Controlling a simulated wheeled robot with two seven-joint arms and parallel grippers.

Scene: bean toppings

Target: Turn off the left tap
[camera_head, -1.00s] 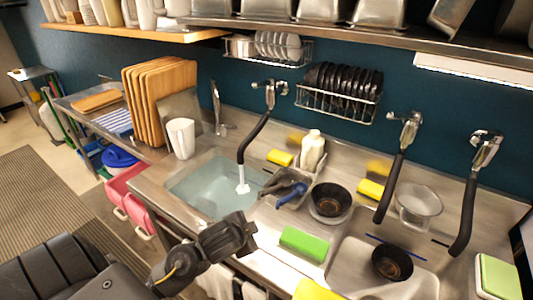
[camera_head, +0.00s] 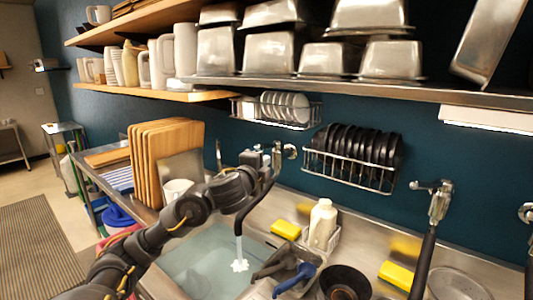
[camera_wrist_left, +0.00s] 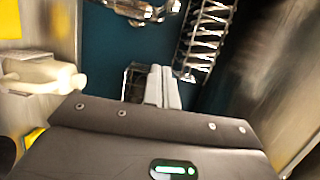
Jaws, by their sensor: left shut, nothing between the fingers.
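The left tap (camera_head: 290,151) is a chrome wall tap with a black hanging spout (camera_head: 253,207). A stream of water (camera_head: 239,249) runs from the spout into the filled left sink (camera_head: 193,272). My left gripper (camera_head: 262,156) is raised at the tap's body and partly hides it. In the left wrist view its fingers (camera_wrist_left: 162,86) are shut with nothing between them, and the chrome tap (camera_wrist_left: 142,10) shows ahead at the top edge. I cannot tell whether fingers and tap touch. My right gripper is not in view.
A wire rack with black plates (camera_head: 352,158) hangs right of the tap, and a rack with light dishes (camera_head: 285,108) hangs above it. A metal shelf (camera_head: 350,88) runs overhead. Cutting boards (camera_head: 160,165) stand at left. A white bottle (camera_head: 322,222) and yellow sponge (camera_head: 286,229) stand behind the sink.

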